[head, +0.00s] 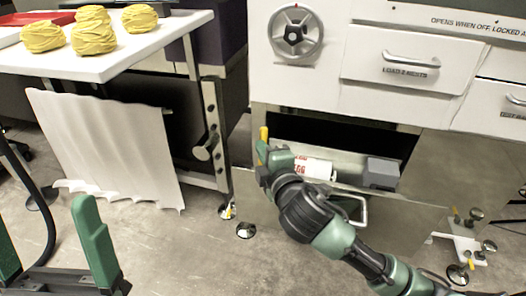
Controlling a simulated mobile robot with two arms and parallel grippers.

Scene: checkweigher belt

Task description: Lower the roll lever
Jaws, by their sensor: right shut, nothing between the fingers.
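A yellow-tipped lever (264,133), which looks like the roll lever, points up at the left end of the open lower bay of the machine. Its lower part is hidden behind my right gripper. A white label roll (315,169) with red print lies in the bay, partly covered by my gripper. My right gripper (264,153) is shut and empty, right at the lever in the picture; I cannot tell whether they touch. My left gripper (55,250) is open and empty at the lower left, far from the lever.
A grey block (381,172) sits right of the roll. An open front panel with a handle (361,212) lies below the bay. Drawers (410,70) and a dial (295,33) are above. A white table (120,62) with yellow bundles stands at left.

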